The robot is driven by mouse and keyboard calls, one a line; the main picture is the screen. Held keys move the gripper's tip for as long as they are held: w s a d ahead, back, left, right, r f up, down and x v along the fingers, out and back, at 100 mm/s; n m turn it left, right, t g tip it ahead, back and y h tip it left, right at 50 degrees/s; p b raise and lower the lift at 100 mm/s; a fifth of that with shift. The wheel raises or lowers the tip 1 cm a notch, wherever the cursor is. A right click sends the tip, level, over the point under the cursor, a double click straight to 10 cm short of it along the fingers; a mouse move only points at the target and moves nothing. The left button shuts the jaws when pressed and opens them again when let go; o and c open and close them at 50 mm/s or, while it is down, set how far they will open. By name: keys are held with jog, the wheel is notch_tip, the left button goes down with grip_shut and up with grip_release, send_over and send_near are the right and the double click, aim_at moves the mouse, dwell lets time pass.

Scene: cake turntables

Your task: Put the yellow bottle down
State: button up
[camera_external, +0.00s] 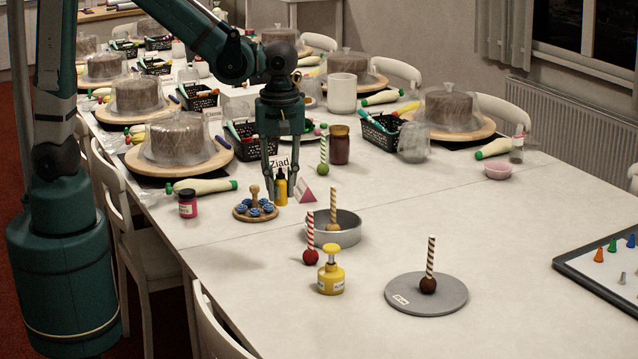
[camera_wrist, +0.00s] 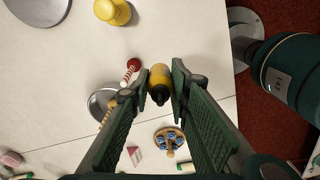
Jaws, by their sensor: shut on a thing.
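The yellow bottle (camera_external: 281,189), small with a black nozzle, is upright between the fingertips of my gripper (camera_external: 280,192). In the wrist view, the bottle (camera_wrist: 160,78) is seen from above, with the fingers of my gripper (camera_wrist: 161,90) closed on its two sides. It appears to be held above the white table (camera_external: 420,215), near the table's left side; the exact height is hard to tell.
A round wooden stand with blue pieces (camera_external: 256,211), a pink jar (camera_external: 187,204), a metal ring pan (camera_external: 347,222), a red cake pop (camera_external: 310,256) and a grey disc (camera_external: 405,295) with a brown pop are around. The front left table area is bare.

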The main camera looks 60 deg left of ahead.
jog(key=w+d+f+m+p, duration=0.1)
jog(key=w+d+m, duration=0.15)
jog(key=d, duration=0.85)
jog(key=w+d+f+m, duration=0.15)
jog(key=w+d, duration=0.25)
jog(key=d, duration=0.8)
jog(key=shift+n, duration=0.5)
jog(key=shift+f, duration=2.8)
jog(key=shift+f+b, duration=0.45)
jog(key=shift+f, duration=2.65)
jog(key=shift+f+b, duration=0.4)
jog(key=shift+f, duration=1.5)
jog(key=shift+f, duration=0.15)
